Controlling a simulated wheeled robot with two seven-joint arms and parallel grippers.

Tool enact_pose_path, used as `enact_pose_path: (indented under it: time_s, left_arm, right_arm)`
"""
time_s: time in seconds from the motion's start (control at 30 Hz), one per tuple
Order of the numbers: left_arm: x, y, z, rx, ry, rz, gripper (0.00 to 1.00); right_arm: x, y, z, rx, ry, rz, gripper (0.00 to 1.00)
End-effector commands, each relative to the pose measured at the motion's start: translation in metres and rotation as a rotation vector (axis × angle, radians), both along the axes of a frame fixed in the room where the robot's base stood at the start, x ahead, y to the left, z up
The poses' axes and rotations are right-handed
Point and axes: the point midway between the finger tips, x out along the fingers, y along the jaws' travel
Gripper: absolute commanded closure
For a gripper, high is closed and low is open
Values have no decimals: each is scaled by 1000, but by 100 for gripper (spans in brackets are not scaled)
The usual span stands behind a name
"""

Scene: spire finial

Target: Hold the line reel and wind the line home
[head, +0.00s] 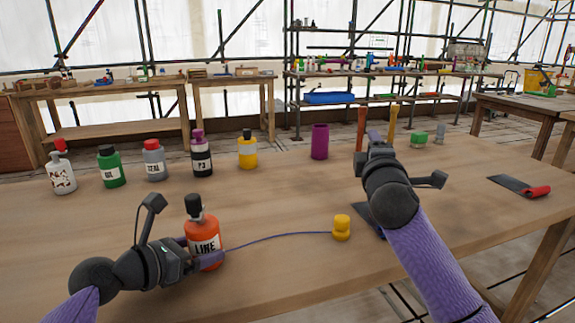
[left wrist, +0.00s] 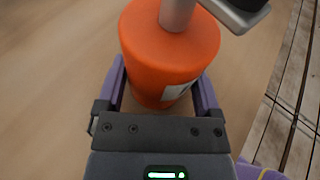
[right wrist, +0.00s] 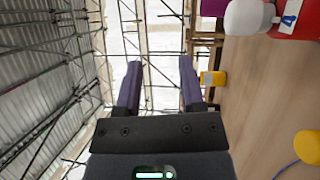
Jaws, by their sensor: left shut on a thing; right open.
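The line reel (head: 207,242) is an orange-red bottle shape with a LINE label and a dark crank on top. It stands upright on the table. My left gripper (head: 208,258) is shut around its body, and the left wrist view shows the orange reel (left wrist: 168,50) between both fingers. A blue line (head: 280,236) runs out from the reel to a small yellow piece (head: 341,228) on the table to the right. My right gripper (head: 374,140) is raised over the table, right of the reel. In the right wrist view its fingers (right wrist: 160,85) are apart with nothing between them.
Several labelled bottles, including a green one (head: 111,167) and a yellow one (head: 247,150), stand along the back left. A purple cup (head: 319,142) and wooden handles (head: 361,128) stand behind my right gripper. The table between the bottles and the line is clear.

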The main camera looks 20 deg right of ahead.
Motion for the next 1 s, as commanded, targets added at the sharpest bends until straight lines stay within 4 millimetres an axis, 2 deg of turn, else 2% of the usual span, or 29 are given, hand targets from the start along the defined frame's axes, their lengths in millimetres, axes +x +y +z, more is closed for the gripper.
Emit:
enact_pose_path:
  time_s: [0.07, 0.17, 0.2, 0.3, 0.4, 0.5, 0.6, 0.67, 0.77, 1.0]
  left_arm:
    - [0, 0, 0, 1, 1, 0, 49]
    - [0, 0, 0, 1, 1, -1, 49]
    - [0, 0, 0, 1, 1, 0, 49]
    - [0, 0, 0, 1, 1, 0, 49]
    - [0, 0, 0, 1, 1, 0, 49]
    - [0, 0, 0, 1, 1, 0, 49]
    - [0, 0, 0, 1, 1, 0, 49]
    - [0, 0, 0, 1, 1, 0, 49]
    - [0, 0, 0, 1, 1, -1, 49]
    - [0, 0, 0, 0, 0, 0, 49]
  right_arm:
    - [3, 29, 5, -67, 30, 31, 50]
    - [0, 109, 12, -289, 121, 106, 50]
    - [-7, 147, 13, -412, 161, 139, 50]
    - [-38, 230, 7, -744, 245, 208, 50]
    - [-76, 284, -9, -1058, 304, 243, 50]
    - [-106, 310, -26, -1301, 341, 251, 50]
    - [-123, 320, -37, -1445, 363, 245, 50]
    - [-125, 322, -41, -1485, 370, 241, 50]
    - [-112, 322, -42, -1503, 378, 237, 50]
    - [-47, 324, -42, -1499, 378, 236, 50]
